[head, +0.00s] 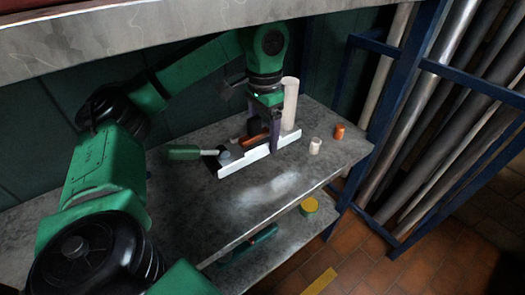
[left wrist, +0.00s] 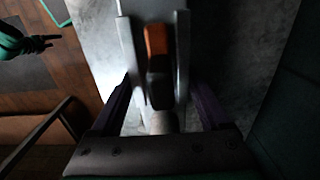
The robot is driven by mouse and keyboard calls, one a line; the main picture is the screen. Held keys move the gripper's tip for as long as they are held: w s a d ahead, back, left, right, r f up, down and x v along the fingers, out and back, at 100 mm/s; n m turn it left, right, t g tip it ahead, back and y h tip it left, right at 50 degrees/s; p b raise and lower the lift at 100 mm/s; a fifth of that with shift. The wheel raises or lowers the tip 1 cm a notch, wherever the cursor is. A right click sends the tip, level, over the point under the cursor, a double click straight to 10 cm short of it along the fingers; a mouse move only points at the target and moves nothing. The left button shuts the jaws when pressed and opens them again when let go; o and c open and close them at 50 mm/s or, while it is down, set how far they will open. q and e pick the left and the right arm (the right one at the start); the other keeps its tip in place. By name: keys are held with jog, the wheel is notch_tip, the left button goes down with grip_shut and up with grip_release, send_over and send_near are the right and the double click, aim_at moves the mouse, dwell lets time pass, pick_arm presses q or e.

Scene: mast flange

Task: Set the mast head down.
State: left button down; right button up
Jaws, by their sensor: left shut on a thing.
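My left gripper (head: 262,142) reaches down over the upper grey shelf, its purple fingers pointing at the shelf top. The finger contact is dark and partly hidden.
A white upright cylinder (head: 291,103) stands just behind the gripper. A green-handled tool (head: 185,152) lies left; a small cream cup (head: 315,146) and orange cylinder (head: 340,131) stand right. The shelf front (head: 265,195) is clear. A blue rack (head: 385,45) holds pipes at right.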

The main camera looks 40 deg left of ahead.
aim_at(263, 162)
pick_arm(q)
notch_tip(263, 162, down, 6)
jog(key=shift+a+r+b, duration=0.1)
jog(key=shift+r+b, duration=0.05)
jog(key=shift+b, duration=0.5)
jog(key=shift+a, duration=0.1)
pick_arm(e)
jog(key=r, duration=0.1)
jog(key=w+a+r, duration=0.1)
jog(key=shift+w+r, duration=0.15)
jog(key=shift+r, duration=0.2)
pick_arm(q)
jog(key=shift+f, duration=0.2)
grip_release()
jog(key=shift+r, duration=0.15)
notch_tip(263, 162, up, 7)
jog(key=p, duration=0.3)
jog(key=shift+r, duration=0.2)
pick_arm(e)
jog(key=s+d+f, duration=0.1)
jog(key=s+f, duration=0.2)
jog(key=f, duration=0.2)
jog(key=shift+s+d+f, duration=0.2)
jog(key=shift+s+d, duration=0.15)
jog(key=shift+d, duration=0.05)
